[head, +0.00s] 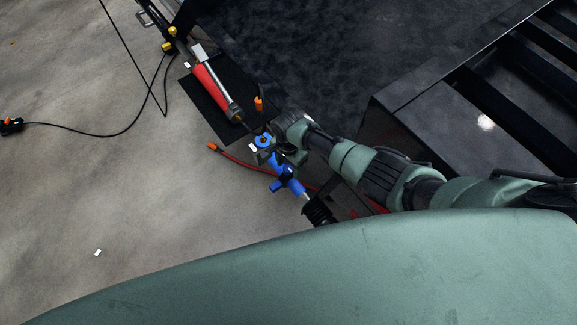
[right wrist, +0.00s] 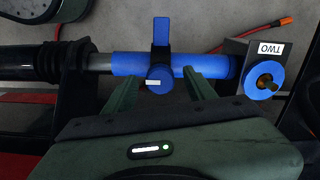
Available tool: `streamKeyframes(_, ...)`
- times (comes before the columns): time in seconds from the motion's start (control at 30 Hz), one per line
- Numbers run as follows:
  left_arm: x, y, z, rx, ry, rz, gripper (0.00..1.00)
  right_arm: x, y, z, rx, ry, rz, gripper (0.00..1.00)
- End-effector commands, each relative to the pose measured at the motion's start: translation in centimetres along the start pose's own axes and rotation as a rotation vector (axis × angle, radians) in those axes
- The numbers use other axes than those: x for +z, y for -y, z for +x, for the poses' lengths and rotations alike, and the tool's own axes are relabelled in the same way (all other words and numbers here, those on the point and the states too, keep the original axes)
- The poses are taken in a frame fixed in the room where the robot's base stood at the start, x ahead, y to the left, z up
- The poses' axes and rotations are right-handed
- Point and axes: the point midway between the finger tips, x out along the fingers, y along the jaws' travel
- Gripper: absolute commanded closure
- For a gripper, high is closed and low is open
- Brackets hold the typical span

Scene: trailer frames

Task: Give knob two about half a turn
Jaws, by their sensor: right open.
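Knob two is a round blue knob (right wrist: 264,80) with a dark and brassy centre, beside a white label reading TWO (right wrist: 270,49), at the right of the right wrist view. In the head view a round blue knob (head: 263,141) shows beside the end of my right arm. My right gripper (right wrist: 160,92) is open, its two green fingers apart near a blue pipe fitting with a lever (right wrist: 161,35). Knob two lies to the right of both fingers, not between them. The fingertips are hard to make out in the head view. My left gripper is out of view.
A blue pipe with a handle (head: 283,180) runs below the knob. A red hose (head: 240,161) with an orange end lies on the floor. A red cylinder (head: 212,88) lies on a black mat. A dark metal frame (head: 400,105) stands at the right. Floor at left is mostly clear.

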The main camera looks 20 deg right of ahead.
Motion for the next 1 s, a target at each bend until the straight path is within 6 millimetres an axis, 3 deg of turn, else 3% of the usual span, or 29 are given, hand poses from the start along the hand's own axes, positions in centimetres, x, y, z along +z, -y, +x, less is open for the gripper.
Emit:
streamKeyframes(0.13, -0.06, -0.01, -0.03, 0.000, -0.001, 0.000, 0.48, 0.00, 0.03, -0.06, 0.000, 0.000, 0.000, 0.44)
streamKeyframes(0.17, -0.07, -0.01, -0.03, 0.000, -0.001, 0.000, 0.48, 0.00, 0.03, -0.06, 0.000, 0.000, 0.000, 0.50)
streamKeyframes(0.33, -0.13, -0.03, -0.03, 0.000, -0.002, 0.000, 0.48, 0.00, 0.02, -0.07, 0.000, 0.000, 0.000, 0.97)
streamKeyframes(0.37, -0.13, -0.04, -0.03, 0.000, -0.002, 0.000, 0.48, 0.00, 0.02, -0.07, 0.000, 0.000, 0.000, 1.00)
streamKeyframes(0.67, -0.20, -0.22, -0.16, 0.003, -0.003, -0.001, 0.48, 0.02, 0.02, -0.12, 0.000, 0.001, -0.032, 1.00)
streamKeyframes(1.0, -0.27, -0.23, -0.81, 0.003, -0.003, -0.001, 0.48, 0.10, 0.00, -0.20, 0.001, 0.002, -0.243, 1.00)
